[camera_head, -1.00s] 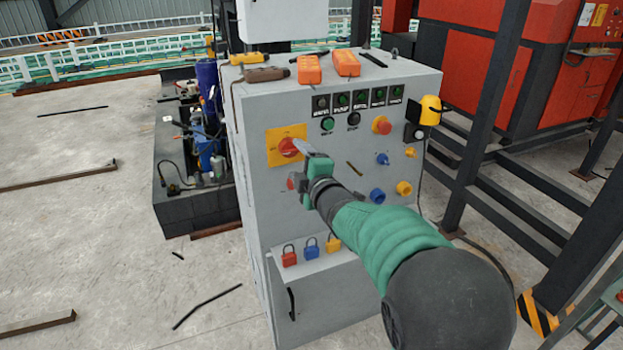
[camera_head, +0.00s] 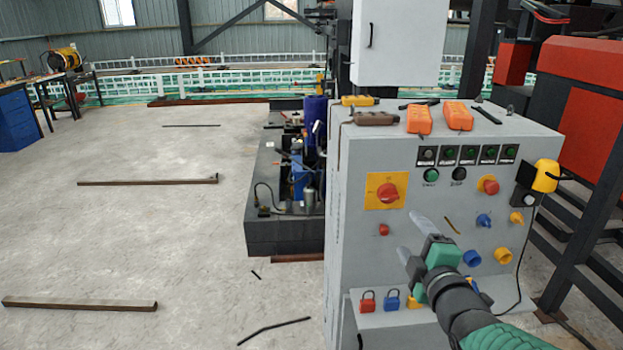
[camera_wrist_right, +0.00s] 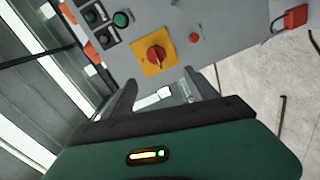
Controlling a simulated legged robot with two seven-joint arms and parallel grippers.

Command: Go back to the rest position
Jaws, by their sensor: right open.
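My right gripper (camera_head: 412,237) is open and empty in the head view, in front of the lower middle of the grey control cabinet (camera_head: 345,230). It is below and to the right of the red rotary switch (camera_head: 388,193) on its yellow plate. In the right wrist view the open fingers (camera_wrist_right: 160,93) show with nothing between them, and the red switch (camera_wrist_right: 156,54) is beyond them, apart from them. My left gripper is in neither view.
Padlocks (camera_head: 367,301) stand on the cabinet's lower ledge, near my right gripper. Orange devices (camera_head: 419,118) lie on the cabinet top. A dark machine base (camera_head: 285,235) is left of the cabinet. Steel bars (camera_head: 148,182) lie on the otherwise open floor at left.

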